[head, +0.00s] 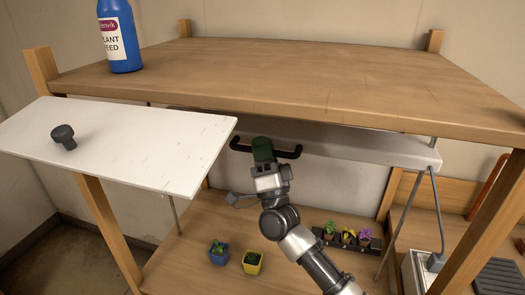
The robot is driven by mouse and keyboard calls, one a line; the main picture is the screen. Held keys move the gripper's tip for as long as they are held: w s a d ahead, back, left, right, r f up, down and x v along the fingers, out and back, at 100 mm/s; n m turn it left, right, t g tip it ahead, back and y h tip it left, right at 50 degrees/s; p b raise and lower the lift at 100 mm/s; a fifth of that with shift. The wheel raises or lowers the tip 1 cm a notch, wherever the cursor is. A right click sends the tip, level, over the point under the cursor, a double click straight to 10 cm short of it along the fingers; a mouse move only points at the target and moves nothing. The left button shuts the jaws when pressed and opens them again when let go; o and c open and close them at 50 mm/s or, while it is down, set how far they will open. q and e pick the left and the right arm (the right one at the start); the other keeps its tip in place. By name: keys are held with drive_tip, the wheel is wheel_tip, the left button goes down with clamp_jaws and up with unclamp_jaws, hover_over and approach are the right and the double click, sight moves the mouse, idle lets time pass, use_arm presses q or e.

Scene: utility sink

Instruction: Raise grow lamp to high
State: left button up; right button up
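The grow lamp (350,146) is a long pale grey bar under the wooden top shelf. A black handle (291,153) with upturned ends sits at its front. My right gripper (263,149) is at the middle of this handle, with its dark green finger end over the bar. It looks edge-on, so the gap between the fingers is hidden, and I cannot tell whether it grips the bar. My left gripper is not in view.
A white panel with a black knob (64,136) juts out at left. A blue plant feed bottle (119,38) stands on the top shelf (290,75). Below are a blue pot (219,257), a yellow pot (252,264) and a black tray of small plants. A grey cable (437,210) hangs at right.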

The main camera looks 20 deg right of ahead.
drive_tip(key=shift+f, duration=0.25)
drive_tip(key=shift+s+f+b, duration=0.15)
drive_tip(key=shift+f+b, duration=0.15)
drive_tip(key=b+v, duration=0.4)
drive_tip(key=v, duration=0.5)
drive_tip(key=shift+s+f, duration=0.25)
drive_tip(key=shift+s, duration=0.1)
